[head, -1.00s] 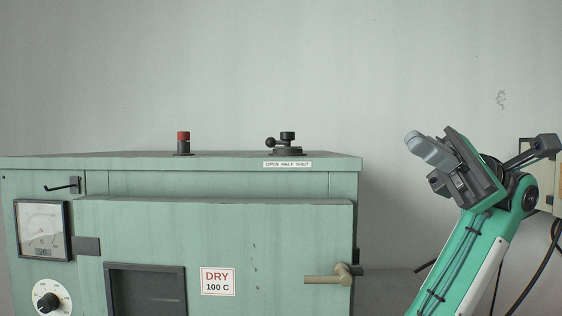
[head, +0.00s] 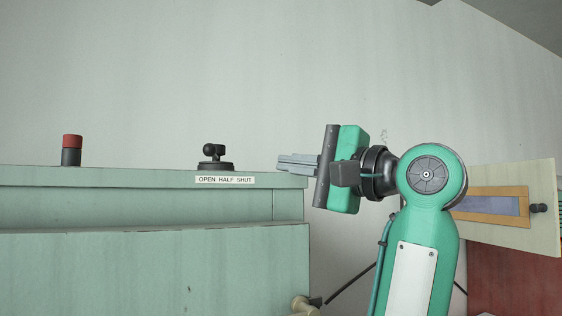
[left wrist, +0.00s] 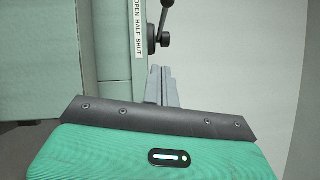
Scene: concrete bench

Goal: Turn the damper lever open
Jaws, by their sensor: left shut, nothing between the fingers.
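The black damper lever (head: 215,152) stands on a round base on top of the pale green oven (head: 150,210). In the head view its ball end shows in front of the hub, slightly left. Its exact angle is hard to tell. The label reading OPEN HALF SHUT (head: 225,180) is on the oven's edge just below. My left gripper (head: 281,164) is shut and empty, level, pointing left, right of the lever and apart from it. The left wrist view shows the lever (left wrist: 163,38) beyond the fingers (left wrist: 162,84), with the label (left wrist: 139,28) left of it.
A red-topped knob (head: 72,150) stands farther left on the oven top. A door handle (head: 303,306) sticks out at the lower right of the oven. A pale panel (head: 540,218) is behind my arm at right. The air above the oven top is clear.

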